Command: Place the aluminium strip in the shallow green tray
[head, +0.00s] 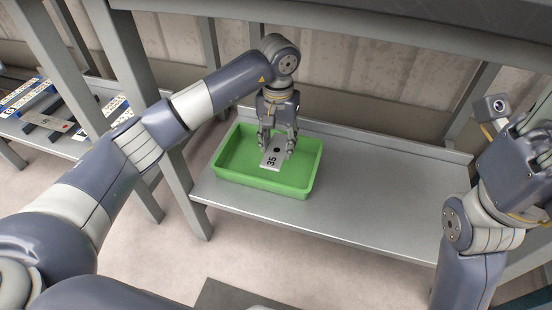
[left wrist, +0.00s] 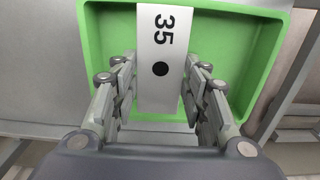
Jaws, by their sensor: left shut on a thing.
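The aluminium strip (head: 272,158) is a flat pale plate marked 35 with a black dot. My left gripper (head: 277,143) is shut on it, with a finger at each long edge. The strip also shows between the fingers in the left wrist view (left wrist: 161,45). The shallow green tray (head: 308,168) stands on a grey shelf, and the strip is over its inside. I cannot tell whether the strip touches the tray floor. The tray also fills much of the left wrist view (left wrist: 250,55). My right gripper (head: 535,140) is at the right edge, partly cut off; its jaw state is unclear.
The grey metal shelf (head: 370,200) has free room right of the tray. Upright posts (head: 175,165) stand left of the tray. Another rack at far left holds blue-and-white boxes (head: 28,97) and a dark plate (head: 50,123).

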